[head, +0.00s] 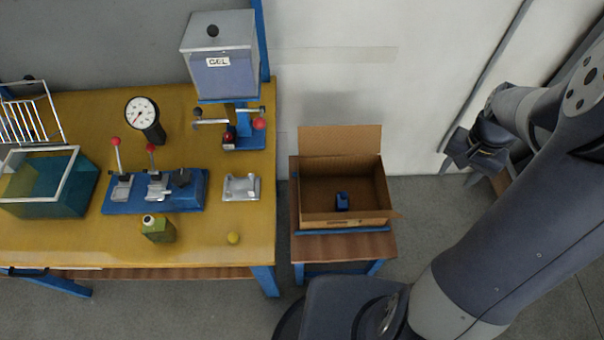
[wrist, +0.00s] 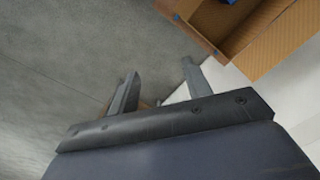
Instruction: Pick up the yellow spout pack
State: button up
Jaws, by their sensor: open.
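The yellow spout pack (head: 158,231) stands on the front part of the mustard-yellow workbench, in front of the blue clamp fixture. It is olive-yellow with a pale cap at its upper left. It does not show in the wrist view. My gripper (head: 460,172) hangs far to the right of the workbench in the head view, beyond the cardboard box and well away from the pack. In the wrist view the two fingers of my gripper (wrist: 161,74) are spread apart with nothing between them.
An open cardboard box (head: 345,218) with a blue item (head: 342,201) inside stands on a small table. A yellow ball (head: 233,238) lies right of the pack. The blue clamp fixture (head: 195,190), a metal plate (head: 241,187) and a teal bin (head: 45,205) are nearby.

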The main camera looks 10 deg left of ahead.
aim_at(157, 228)
jog(key=u, duration=0.5)
jog(key=j+u, duration=0.15)
jog(key=u, duration=0.35)
jog(key=j+u, duration=0.1)
jog(key=u, duration=0.35)
jog(key=j, duration=0.4)
jog(key=i+j, duration=0.15)
jog(key=j, duration=0.2)
jog(key=j+u, duration=0.1)
jog(key=j, duration=0.3)
jog(key=i+j, duration=0.15)
jog(key=j, duration=0.25)
